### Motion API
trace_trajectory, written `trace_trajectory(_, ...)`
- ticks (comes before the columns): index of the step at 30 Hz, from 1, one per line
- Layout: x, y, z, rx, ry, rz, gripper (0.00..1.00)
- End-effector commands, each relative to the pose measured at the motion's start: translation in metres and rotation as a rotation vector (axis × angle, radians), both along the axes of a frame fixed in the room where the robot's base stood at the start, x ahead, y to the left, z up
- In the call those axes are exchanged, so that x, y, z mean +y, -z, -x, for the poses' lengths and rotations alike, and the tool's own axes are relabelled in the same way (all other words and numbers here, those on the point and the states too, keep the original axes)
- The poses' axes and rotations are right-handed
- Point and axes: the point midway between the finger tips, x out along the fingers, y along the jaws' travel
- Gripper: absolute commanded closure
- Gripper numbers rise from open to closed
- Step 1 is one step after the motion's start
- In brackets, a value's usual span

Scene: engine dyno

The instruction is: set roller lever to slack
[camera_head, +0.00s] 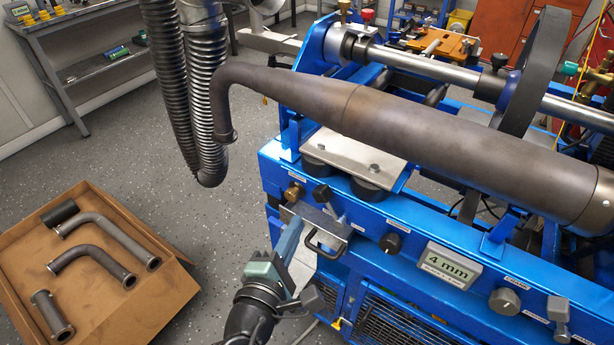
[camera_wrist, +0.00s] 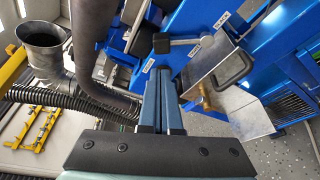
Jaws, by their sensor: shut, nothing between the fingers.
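A lever with a black block grip (camera_head: 322,194) stands on the front rail of the blue dyno frame, left of centre. It also shows in the wrist view as a black grip (camera_wrist: 162,44) on a short metal arm. My gripper (camera_head: 293,229) is shut and empty, just below and left of the left lever. In the wrist view, its closed fingers (camera_wrist: 161,76) point toward that lever's grip, apart from it.
A metal bracket with a black handle (camera_head: 325,243) juts out beside my gripper. A brass knob (camera_head: 294,192), a dark knob (camera_head: 391,243), a "4 mm" display (camera_head: 450,265) and a grey knob (camera_head: 505,300) line the rail. An exhaust pipe (camera_head: 400,122) overhangs it. A cardboard box (camera_head: 165,300) holds pipes.

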Motion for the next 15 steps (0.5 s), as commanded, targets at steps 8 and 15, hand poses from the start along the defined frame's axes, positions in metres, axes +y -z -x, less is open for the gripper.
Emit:
trace_trajectory(8,0.007,-0.002,0.015,0.082,-0.021,0.149,1.00)
trace_trajectory(15,0.007,0.001,0.017,0.090,-0.023,0.166,1.00)
